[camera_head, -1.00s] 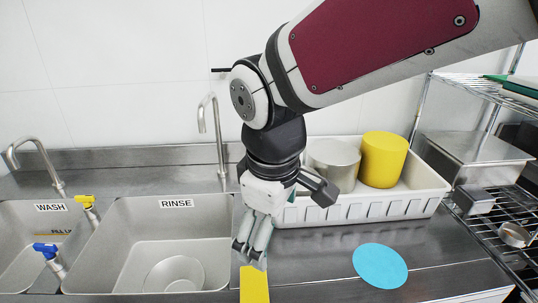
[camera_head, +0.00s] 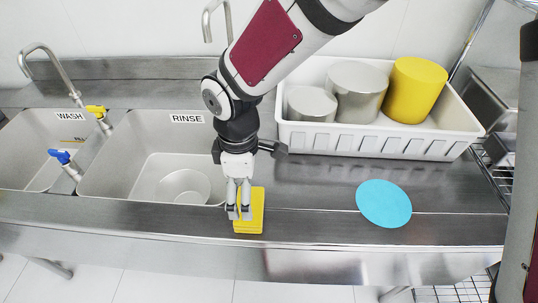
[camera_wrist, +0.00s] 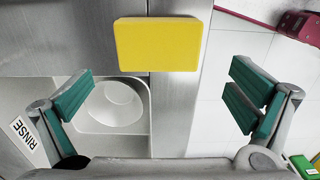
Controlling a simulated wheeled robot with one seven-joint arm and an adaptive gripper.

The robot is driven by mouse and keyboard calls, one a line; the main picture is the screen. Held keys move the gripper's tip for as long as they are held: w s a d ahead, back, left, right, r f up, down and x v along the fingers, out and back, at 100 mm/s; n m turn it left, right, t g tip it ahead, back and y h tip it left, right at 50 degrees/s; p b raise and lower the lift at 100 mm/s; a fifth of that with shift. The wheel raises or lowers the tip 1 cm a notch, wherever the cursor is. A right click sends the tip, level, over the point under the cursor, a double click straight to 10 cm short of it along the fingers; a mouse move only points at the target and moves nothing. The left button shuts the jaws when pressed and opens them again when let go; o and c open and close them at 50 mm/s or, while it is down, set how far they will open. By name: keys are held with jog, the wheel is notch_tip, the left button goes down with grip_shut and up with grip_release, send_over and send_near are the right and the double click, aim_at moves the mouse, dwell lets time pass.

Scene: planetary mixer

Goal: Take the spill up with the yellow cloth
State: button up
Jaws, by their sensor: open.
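The yellow cloth (camera_head: 256,209) is a thick folded rectangle lying on the steel counter, right of the rinse sink near the front edge. My gripper (camera_head: 239,213) points down over its left part. In the wrist view the cloth (camera_wrist: 157,44) lies ahead of my open, empty gripper (camera_wrist: 160,92), with no finger seen closed on it. I cannot tell the height of the fingertips above it. The spill (camera_head: 384,203) is a flat, light-blue round patch on the counter to the right, apart from the cloth. It is not in the wrist view.
A white bin (camera_head: 375,140) with steel pots (camera_head: 358,92) and a yellow container (camera_head: 416,90) stands behind the spill. The rinse sink (camera_head: 120,178) is at left, with a round bowl (camera_head: 184,187) in it. Counter between cloth and spill is clear.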

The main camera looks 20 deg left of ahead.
aim_at(257, 201)
jog(key=shift+w+d+f, duration=0.1)
jog(key=shift+d+f, duration=0.05)
jog(key=shift+f, duration=1.7)
jog(key=shift+w+d+f, duration=0.1)
jog(key=shift+f, duration=1.7)
jog(key=c, duration=0.9)
